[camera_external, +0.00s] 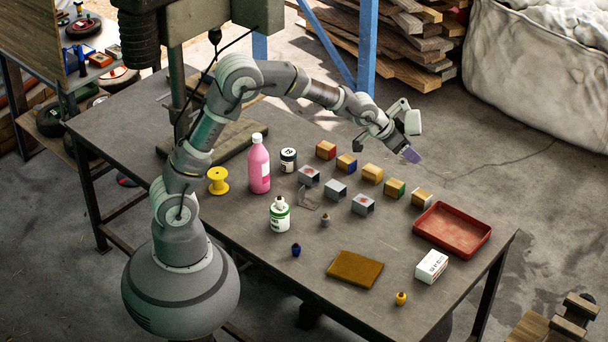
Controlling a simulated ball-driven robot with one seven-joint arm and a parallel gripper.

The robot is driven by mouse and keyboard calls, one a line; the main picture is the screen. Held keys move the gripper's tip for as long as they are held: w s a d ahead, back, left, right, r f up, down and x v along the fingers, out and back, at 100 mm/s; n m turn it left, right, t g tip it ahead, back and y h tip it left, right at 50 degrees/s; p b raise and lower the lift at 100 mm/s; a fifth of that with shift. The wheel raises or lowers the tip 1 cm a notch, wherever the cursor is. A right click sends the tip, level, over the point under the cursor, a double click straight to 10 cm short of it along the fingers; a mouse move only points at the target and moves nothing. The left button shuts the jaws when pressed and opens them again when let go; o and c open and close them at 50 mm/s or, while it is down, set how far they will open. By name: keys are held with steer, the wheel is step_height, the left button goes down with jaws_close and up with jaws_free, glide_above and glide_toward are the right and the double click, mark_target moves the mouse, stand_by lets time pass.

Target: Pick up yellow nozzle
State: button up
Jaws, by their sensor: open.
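The yellow nozzle (400,298) is a small piece standing on the workbench (250,270) close to its front edge, at the lower right. My gripper (414,139) is open at the end of my outstretched arm, above the far right side of the bench. It is well away from the yellow nozzle, up and behind it in the picture. One finger is pale and the other end shows a purple tip. I see nothing held between them. The yellow nozzle is fully visible.
A white box (432,266), a mustard pad (355,269) and a red tray (452,229) lie near the nozzle. A blue nozzle (296,250) and a grey nozzle (325,220) stand further left. Several small blocks, bottles and a yellow spool (218,181) stand farther back.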

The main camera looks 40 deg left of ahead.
steer(key=s+d+f+m+g, duration=0.15)
steer(key=s+d+f, duration=0.25)
steer(key=f, duration=0.5)
steer(key=s+d+f+m+g, duration=0.1)
steer(key=s+d+f+g, duration=0.1)
steer(key=s+d+f, duration=0.5)
steer(key=m, duration=0.1)
glide_above(401, 293)
steer(key=s+a, duration=0.2)
step_height(401, 293, down, 13)
steer(key=shift+g+y, duration=0.4)
steer(key=shift+g, duration=0.05)
steer(key=b+x, duration=0.3)
steer(key=x, duration=0.5)
steer(key=shift+f+b, duration=0.2)
steer(key=shift+b, duration=0.1)
steer(key=shift+c, duration=0.4)
steer(key=shift+r, duration=0.1)
steer(key=c, duration=1)
